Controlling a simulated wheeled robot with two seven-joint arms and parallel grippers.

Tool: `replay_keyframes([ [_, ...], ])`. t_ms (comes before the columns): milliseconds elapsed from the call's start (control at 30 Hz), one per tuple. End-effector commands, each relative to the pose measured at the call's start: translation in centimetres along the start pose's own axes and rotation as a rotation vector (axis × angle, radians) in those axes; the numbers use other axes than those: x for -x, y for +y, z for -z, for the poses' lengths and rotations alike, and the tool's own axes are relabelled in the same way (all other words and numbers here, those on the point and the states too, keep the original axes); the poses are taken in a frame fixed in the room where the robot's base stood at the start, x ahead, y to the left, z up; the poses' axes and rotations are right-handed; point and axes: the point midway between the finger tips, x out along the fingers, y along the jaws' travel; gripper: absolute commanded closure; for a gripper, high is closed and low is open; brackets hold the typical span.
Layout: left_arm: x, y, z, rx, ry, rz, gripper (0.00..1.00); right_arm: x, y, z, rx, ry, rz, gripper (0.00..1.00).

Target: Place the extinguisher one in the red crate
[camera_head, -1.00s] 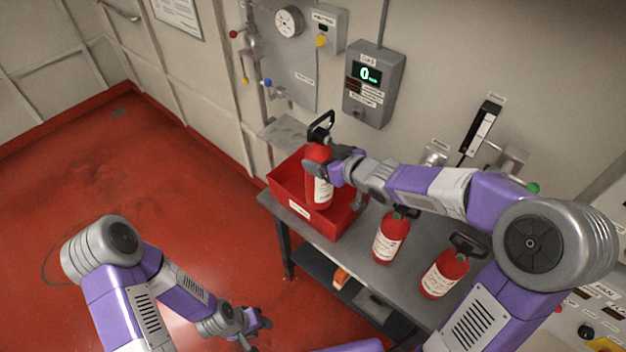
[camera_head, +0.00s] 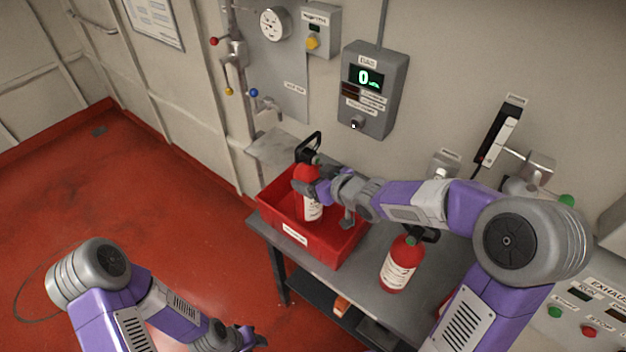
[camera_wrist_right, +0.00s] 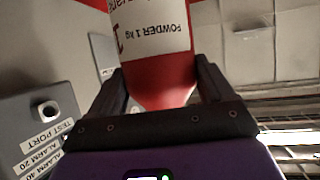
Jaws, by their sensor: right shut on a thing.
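A red extinguisher (camera_head: 313,207) with a white label and black handle is upright, its lower part inside the red crate (camera_head: 293,238) on the grey table. My right gripper (camera_head: 308,187) is shut on this extinguisher's body; in the right wrist view the fingers flank the red extinguisher (camera_wrist_right: 160,80), whose label reads "POWDER 1 kg". The crate wall hides the extinguisher's bottom, so I cannot tell whether it touches the crate floor. My left gripper (camera_head: 250,338) is low at the bottom of the head view, away from the table; its fingers are too unclear to judge.
A second red extinguisher (camera_head: 398,266) stands on the table (camera_head: 352,283) right of the crate, below my right arm. A gas display box (camera_head: 370,90) and pipes with coloured knobs (camera_head: 236,60) are on the wall behind. The red floor at left is clear.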

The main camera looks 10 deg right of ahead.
Motion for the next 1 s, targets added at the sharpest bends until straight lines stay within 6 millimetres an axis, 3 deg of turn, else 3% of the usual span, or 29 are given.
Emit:
replay_keyframes([
  [167, -0.5, -0.2, 0.0, 0.000, 0.000, 0.000, 0.57, -0.4, -0.1, -0.2, 0.005, 0.020, 0.001, 1.00],
  [533, -1.9, -0.7, 0.1, 0.000, 0.000, 0.000, 0.57, -2.4, 0.0, -4.2, 0.007, 0.018, 0.000, 1.00],
  [1000, -2.2, -0.8, 0.1, 0.000, 0.000, 0.000, 0.57, -2.6, 0.1, -4.7, 0.007, 0.020, -0.001, 1.00],
])
